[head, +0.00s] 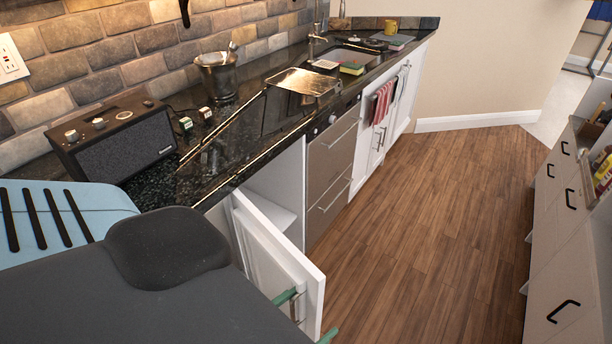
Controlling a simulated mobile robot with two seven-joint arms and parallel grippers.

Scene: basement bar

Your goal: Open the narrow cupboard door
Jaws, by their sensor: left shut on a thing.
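The narrow cupboard door (262,258) is white and stands ajar at the near end of the counter, swung out toward the floor. The white cupboard interior (285,178) with a shelf shows behind it. My left gripper (306,316) shows only as green finger parts at the lower edge, by the door's handle (295,308). It is shut on the handle. The dark grey body of my left arm covers the lower left and hides most of the gripper. My right gripper is out of view.
A dark radio (120,145), a metal bucket (218,75) and a metal tray (300,84) stand on the black counter (262,75). A steel drawer unit (332,165) adjoins the cupboard. The wooden floor (440,200) is clear; drawers (570,235) stand at right.

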